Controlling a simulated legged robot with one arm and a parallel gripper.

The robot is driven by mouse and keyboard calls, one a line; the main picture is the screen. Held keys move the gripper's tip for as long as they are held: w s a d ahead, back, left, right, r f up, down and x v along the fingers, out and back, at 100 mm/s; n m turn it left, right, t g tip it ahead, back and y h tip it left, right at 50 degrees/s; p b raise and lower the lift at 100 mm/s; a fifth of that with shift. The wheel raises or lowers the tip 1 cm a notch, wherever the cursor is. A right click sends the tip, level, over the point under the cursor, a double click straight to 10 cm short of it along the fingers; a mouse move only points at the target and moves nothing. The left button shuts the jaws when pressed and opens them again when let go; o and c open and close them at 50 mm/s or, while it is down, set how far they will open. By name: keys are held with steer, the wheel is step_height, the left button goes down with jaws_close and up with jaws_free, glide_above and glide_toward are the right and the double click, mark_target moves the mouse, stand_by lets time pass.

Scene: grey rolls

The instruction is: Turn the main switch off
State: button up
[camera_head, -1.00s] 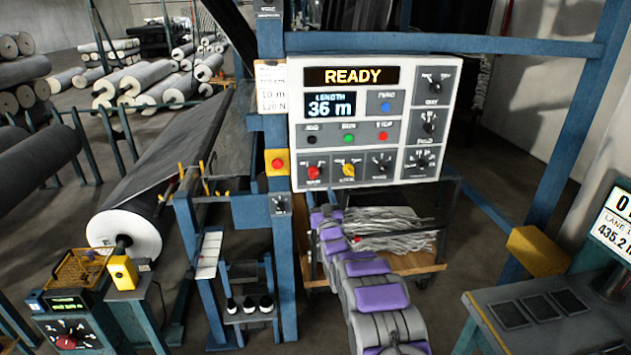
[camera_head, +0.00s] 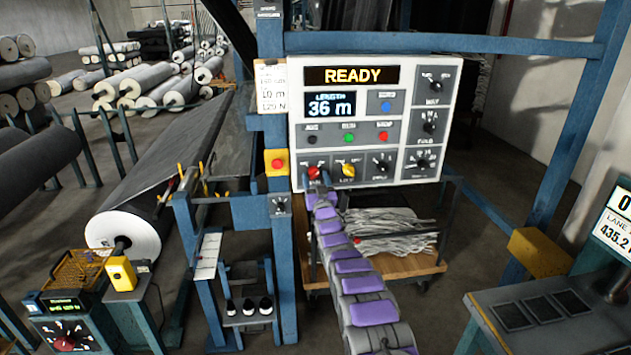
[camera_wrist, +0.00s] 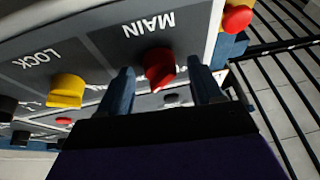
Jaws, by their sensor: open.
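The main switch is a red rotary knob (camera_wrist: 158,68) under the label MAIN, seen upside down in the wrist view. In the head view the red knob (camera_head: 314,172) is at the lower left of the white control panel (camera_head: 372,69). My gripper (camera_wrist: 163,88) is open, with one finger on each side of the red knob. I cannot tell whether the fingers touch it. In the head view my gripper (camera_head: 318,184) is small and partly covers the knob's surroundings. The panel display reads READY.
A yellow knob labelled LOCK (camera_wrist: 66,91) is beside the main switch; it also shows in the head view (camera_head: 348,170). A red button on a yellow box (camera_head: 277,163) is left of the panel. A cart (camera_head: 400,262) with grey strands stands below.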

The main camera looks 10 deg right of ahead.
steer(key=shift+w, duration=0.2)
steer(key=shift+c, duration=0.3)
steer(key=c, duration=1)
